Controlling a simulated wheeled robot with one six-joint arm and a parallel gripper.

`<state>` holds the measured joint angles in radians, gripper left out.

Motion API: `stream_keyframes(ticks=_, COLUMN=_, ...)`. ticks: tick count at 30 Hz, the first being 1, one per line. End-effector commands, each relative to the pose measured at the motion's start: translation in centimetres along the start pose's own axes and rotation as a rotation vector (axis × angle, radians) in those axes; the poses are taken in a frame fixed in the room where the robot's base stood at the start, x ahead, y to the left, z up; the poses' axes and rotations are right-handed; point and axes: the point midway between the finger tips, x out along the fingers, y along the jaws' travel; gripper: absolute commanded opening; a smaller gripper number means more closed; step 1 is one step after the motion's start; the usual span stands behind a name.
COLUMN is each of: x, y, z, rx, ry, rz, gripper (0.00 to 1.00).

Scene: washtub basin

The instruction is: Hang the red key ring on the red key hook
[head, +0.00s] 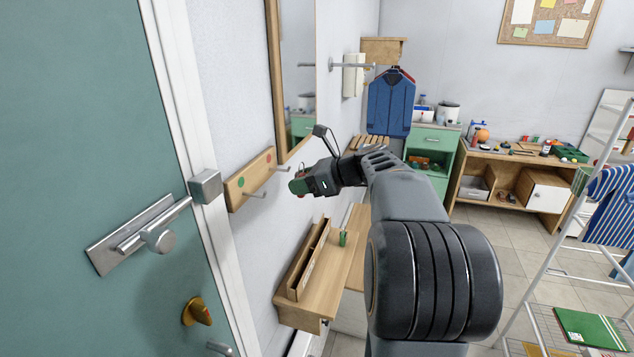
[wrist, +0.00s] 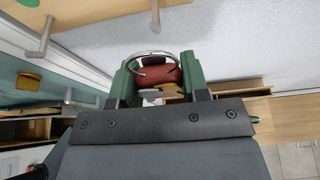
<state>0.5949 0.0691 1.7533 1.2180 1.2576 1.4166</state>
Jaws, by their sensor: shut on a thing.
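The wooden hook board (head: 235,191) is on the wall right of the door, with a green dot (head: 241,183) and a red dot (head: 270,157). A metal peg, the red key hook (head: 278,168), juts out below the red dot; another peg (head: 255,194) is below the green one. My gripper (head: 297,186) is just right of and below the red hook's tip in the head view. In the wrist view its green fingers are shut on the red key ring (wrist: 160,75), a red fob with a silver ring (wrist: 142,55). The ring appears apart from the red hook (wrist: 155,15).
A wooden wall shelf (head: 325,290) with a small green object (head: 343,239) is below the board. The grey door handle (head: 155,235) and door frame are left. A mirror (head: 297,80) hangs above right of the board. A drying rack (head: 545,230) stands far right.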

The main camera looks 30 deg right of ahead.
Motion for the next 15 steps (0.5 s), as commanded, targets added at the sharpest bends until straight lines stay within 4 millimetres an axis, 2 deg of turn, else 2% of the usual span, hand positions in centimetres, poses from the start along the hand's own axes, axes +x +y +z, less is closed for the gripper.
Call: stream_keyframes(ticks=15, x=3.3, y=-1.4, z=0.5, rx=0.009, ry=-0.001, rz=0.006, gripper=0.18)
